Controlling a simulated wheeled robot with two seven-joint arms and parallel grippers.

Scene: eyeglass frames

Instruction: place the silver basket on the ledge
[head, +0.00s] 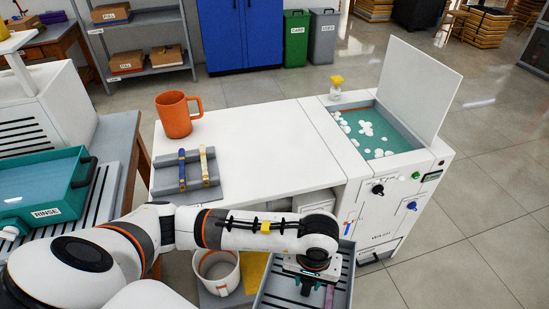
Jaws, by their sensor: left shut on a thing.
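The silver basket (345,262) is a grey, open-topped box with a slotted floor at the bottom of the head view, partly cut off by the frame edge. My left gripper (308,279) points down over it, shut on the basket as far as I can tell; the arm hides the fingertips and the exact grip. A mauve strip (329,297) shows inside the basket beside the gripper. The basket is in front of the white counter (265,140). I cannot tell which surface is the ledge. My right gripper is not in view.
At the right stands a washer with a raised white lid (420,85) and a foamy teal bath (375,135). An orange mug (174,115) and a grey rack (185,177) with blue and gold frames stand on the counter. A teal RINSE tray (45,187) is left.

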